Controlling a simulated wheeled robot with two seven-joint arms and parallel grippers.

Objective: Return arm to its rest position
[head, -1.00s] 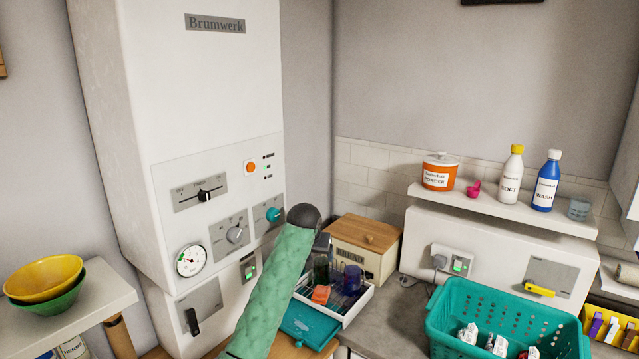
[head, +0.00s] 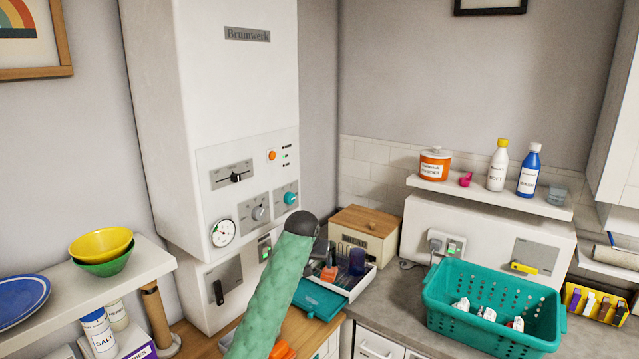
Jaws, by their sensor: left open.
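My left arm (head: 268,295), in a green sleeve, reaches up from the bottom of the head view. Its dark wrist joint (head: 301,223) is in front of the right edge of the boiler. My left gripper (head: 321,248) is partly hidden behind the wrist, and appears in front of the tray on the counter. It is open, and I see nothing held in it. My right gripper is not in view.
The white Brumwerk boiler (head: 215,110) stands behind. A white tray (head: 360,285) with cups and a wooden bread box (head: 362,233) are near the wrist. A teal basket (head: 480,335) stands right. Bowls (head: 101,245) sit on a left shelf (head: 150,258).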

